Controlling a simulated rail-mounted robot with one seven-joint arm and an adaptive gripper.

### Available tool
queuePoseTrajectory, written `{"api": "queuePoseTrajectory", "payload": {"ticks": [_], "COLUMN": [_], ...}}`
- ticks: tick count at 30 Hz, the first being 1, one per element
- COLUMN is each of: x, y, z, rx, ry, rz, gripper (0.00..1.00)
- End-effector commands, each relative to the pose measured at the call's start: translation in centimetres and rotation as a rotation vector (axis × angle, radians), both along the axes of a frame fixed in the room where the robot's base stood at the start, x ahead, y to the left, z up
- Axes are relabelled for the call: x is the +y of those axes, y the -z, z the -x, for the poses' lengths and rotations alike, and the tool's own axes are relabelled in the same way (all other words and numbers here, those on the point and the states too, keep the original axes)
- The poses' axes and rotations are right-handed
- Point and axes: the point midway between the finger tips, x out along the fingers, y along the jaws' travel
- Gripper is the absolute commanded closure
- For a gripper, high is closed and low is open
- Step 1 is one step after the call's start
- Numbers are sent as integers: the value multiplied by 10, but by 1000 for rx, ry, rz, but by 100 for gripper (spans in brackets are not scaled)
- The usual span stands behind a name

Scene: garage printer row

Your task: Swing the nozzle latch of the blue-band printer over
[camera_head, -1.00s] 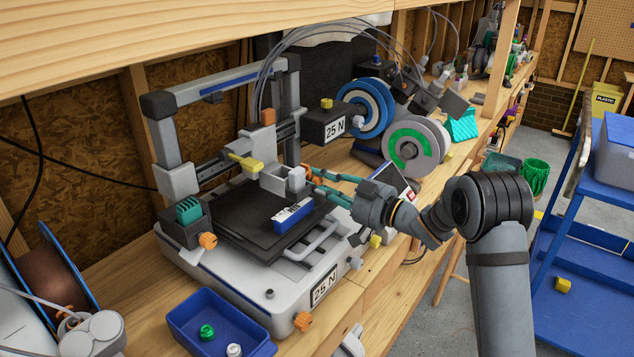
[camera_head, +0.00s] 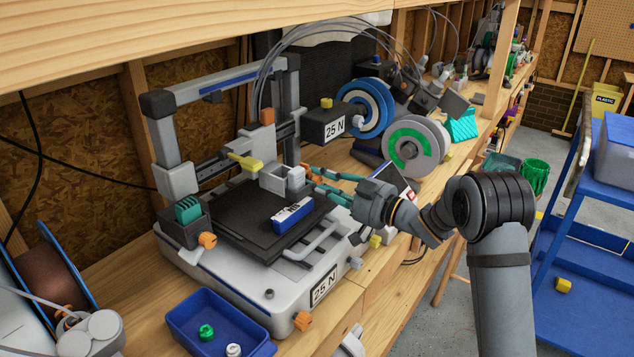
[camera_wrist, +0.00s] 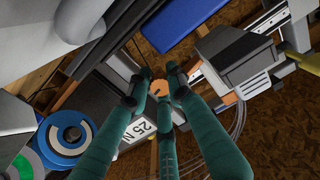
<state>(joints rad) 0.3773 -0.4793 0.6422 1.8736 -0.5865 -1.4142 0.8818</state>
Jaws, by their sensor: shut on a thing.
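The blue-band printer (camera_head: 165,165) stands on the bench, with a blue stripe on its top bar. A yellow lever (camera_head: 245,162) sticks out from its print head, and it also shows at the right edge of the wrist view (camera_wrist: 304,60). My gripper (camera_head: 306,174) reaches in from the right beside the print head. In the wrist view its green fingers (camera_wrist: 159,98) are shut on a small orange knob (camera_wrist: 159,88). The fingers partly cover this knob, and how it joins the printer is unclear. The yellow lever is apart from my fingers.
A blue box (camera_head: 292,215) lies on the black print bed. A blue tray (camera_head: 190,332) with small parts stands in front. A dark block marked 25 N (camera_head: 325,125) and spools (camera_head: 416,147) stand close behind my gripper. An orange knob (camera_head: 303,321) is at the printer's front corner.

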Motion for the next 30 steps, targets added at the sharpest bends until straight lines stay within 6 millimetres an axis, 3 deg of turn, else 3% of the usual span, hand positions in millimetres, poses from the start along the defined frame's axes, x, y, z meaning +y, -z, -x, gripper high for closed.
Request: {"api": "queuePoseTrajectory", "payload": {"ticks": [8, 30], "x": [0, 3], "y": [-1, -37], "z": [0, 5], "rx": [-101, -676], "ry": [-5, -4], "rz": [68, 444], "gripper": [100, 100]}}
